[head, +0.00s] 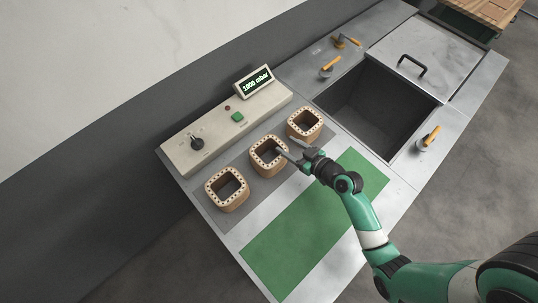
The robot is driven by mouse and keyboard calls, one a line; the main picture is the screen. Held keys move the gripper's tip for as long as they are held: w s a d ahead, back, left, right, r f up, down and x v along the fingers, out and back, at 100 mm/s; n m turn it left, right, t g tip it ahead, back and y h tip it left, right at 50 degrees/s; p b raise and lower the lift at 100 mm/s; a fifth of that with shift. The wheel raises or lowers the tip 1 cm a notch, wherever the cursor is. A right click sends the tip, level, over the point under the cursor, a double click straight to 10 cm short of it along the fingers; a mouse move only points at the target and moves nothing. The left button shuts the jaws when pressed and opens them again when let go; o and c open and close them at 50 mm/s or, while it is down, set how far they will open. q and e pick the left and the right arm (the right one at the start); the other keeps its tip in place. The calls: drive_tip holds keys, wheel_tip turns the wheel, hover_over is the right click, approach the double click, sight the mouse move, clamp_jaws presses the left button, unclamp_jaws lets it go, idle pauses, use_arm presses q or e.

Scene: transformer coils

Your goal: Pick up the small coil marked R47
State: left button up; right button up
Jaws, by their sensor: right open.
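Three small tan coils with square openings stand in a row on a grey mat (240,205): a left coil (234,203), a middle coil (262,165) and a right coil (313,133). No marking such as R47 can be read on any of them. My right gripper (288,148) is open, with its fingers pointing left at the middle coil's right side. One finger overlaps that coil's rim in the picture; whether it touches cannot be told. My left gripper is not in view.
A control panel (180,158) with a knob, a green button and a display reading 1000 mbar stands behind the coils. A green mat (290,245) lies clear in front. An open tank (365,105) with orange-handled clamps and a lid (440,50) is at the right.

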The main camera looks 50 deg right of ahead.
sight(280, 141)
drive_tip(key=x, duration=0.5)
drive_tip(key=shift+s+a+f+b, duration=0.1)
drive_tip(key=shift+s+f+b, duration=0.1)
drive_tip(key=shift+b, duration=0.2)
clamp_jaws()
drive_tip(key=shift+r, duration=0.1)
idle(0.8)
